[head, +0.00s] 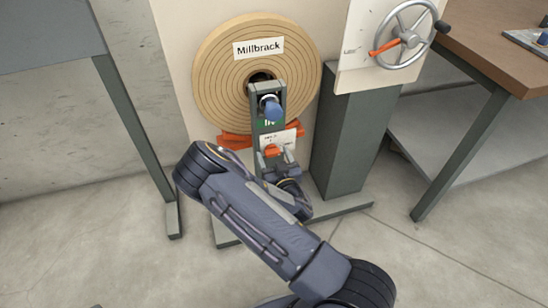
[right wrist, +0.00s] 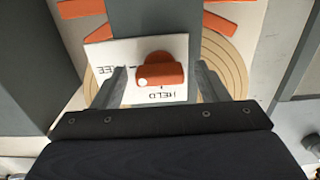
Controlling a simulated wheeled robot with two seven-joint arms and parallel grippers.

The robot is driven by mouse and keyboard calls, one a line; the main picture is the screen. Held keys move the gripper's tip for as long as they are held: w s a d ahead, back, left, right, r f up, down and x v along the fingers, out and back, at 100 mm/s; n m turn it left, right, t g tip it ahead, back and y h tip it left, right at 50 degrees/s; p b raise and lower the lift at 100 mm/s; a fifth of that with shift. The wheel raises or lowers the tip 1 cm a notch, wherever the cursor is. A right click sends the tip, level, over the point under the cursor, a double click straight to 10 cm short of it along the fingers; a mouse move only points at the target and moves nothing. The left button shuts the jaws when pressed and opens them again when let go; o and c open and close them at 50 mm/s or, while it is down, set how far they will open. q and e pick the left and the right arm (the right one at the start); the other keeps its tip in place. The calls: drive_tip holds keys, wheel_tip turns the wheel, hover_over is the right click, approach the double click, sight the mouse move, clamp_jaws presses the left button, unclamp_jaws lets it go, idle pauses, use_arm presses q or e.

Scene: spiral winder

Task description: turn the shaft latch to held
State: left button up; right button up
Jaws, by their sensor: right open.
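The shaft latch is an orange knob (right wrist: 165,70) with a white dot on a white plate (right wrist: 100,53) lettered FREE and HELD. In the right wrist view the lettering is upside down, and the dot sits at the knob's lower left, between the two words. The latch (head: 271,150) also shows in the head view, low on the grey post below the Millbrack roll (head: 215,75). My right gripper (head: 279,163) is at the latch. In the right wrist view its open fingers (right wrist: 161,75) stand either side of the knob, with visible gaps. My left gripper is out of view.
A blue-ended shaft (head: 272,108) sticks out above the latch. A handwheel (head: 403,36) with an orange pointer is on a panel at the upper right, above a dark green pedestal (head: 350,135). A brown-topped bench (head: 500,45) stands right.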

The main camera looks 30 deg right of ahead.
drive_tip(key=c, duration=1)
drive_tip(key=shift+n, duration=0.4)
drive_tip(key=n+b, duration=0.1)
drive_tip(key=n, duration=0.2)
drive_tip(key=shift+n, duration=0.3)
drive_tip(key=n+b, duration=0.1)
drive_tip(key=n, duration=0.3)
drive_tip(key=shift+f+n, duration=0.1)
drive_tip(key=shift+n, duration=0.2)
drive_tip(key=n+b, duration=0.1)
drive_tip(key=n, duration=0.3)
drive_tip(key=shift+n, duration=2.5)
drive_tip(key=shift+b, duration=0.3)
